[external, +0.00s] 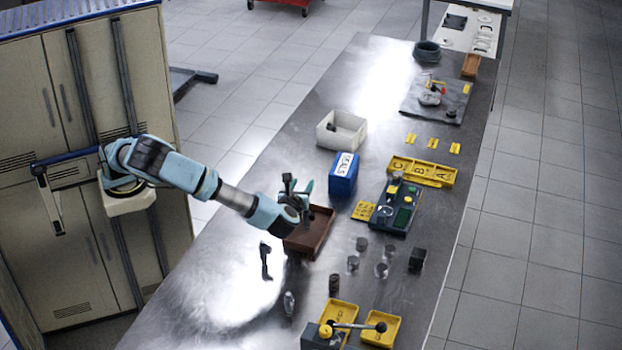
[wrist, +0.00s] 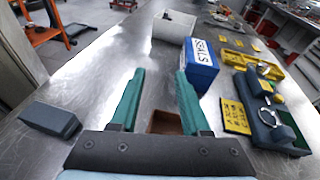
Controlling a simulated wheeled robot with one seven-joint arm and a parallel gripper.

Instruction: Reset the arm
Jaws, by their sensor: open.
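My gripper (wrist: 160,100) is open and empty, its two green fingers spread apart in the wrist view. In the external view my gripper (external: 297,188) is above the brown tray (external: 318,237) on the metal bench, with my arm reaching in from the left. The tray (wrist: 165,122) shows partly between the fingers in the wrist view. My arm and gripper hide part of it in the external view.
A blue box (external: 344,174) and a white bin (external: 341,130) stand behind the tray. A grey and green device (external: 397,207) and a yellow lettered rack (external: 422,171) are to the right. Several small metal parts and a yellow-trayed fixture (external: 380,331) are nearer the front.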

